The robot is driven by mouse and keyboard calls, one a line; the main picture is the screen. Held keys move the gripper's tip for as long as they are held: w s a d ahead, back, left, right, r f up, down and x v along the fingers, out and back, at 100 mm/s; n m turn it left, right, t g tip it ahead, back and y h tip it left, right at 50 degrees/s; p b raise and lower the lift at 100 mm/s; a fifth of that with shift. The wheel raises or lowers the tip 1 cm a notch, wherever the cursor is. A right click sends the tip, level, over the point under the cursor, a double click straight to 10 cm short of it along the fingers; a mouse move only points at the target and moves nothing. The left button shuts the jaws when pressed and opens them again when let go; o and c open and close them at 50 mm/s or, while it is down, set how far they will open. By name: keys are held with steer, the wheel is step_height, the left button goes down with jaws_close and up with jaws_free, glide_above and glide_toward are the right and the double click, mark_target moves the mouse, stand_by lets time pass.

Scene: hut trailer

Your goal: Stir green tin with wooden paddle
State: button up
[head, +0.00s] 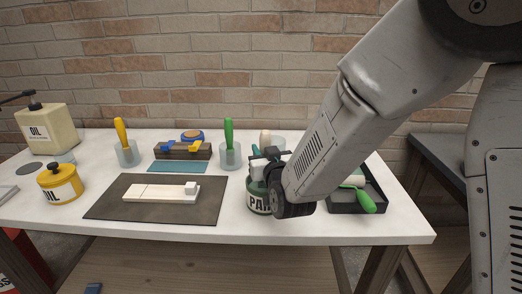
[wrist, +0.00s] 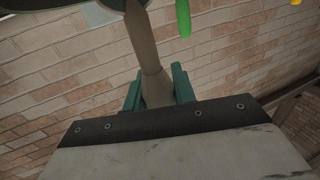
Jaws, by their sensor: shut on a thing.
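The green tin (head: 257,201), with a white label, stands near the front of the white table, right of the dark mat. My gripper (head: 262,166) is over the tin and my arm hides its right part. In the wrist view, the teal fingers of my gripper (wrist: 158,88) are shut on the wooden paddle (wrist: 145,40). The paddle runs from the fingers to a dark green rounded shape at the top edge, which looks like the tin. I cannot tell how deep its end reaches into the tin.
A black tray (head: 345,207) with a green-handled tool (head: 366,201) stands right of the tin. A clear cup (head: 230,156) with a green-handled tool is behind left. The dark mat (head: 104,205) bears a pale board (head: 150,192). A yellow oil can (head: 60,185) is far left.

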steer(key=shift+r, duration=0.1)
step_height(320, 180, up, 9)
steer(key=shift+f, duration=0.2)
stand_by(0.9)
steer(key=shift+r, duration=0.1)
stand_by(0.6)
steer(key=shift+r, duration=2.4)
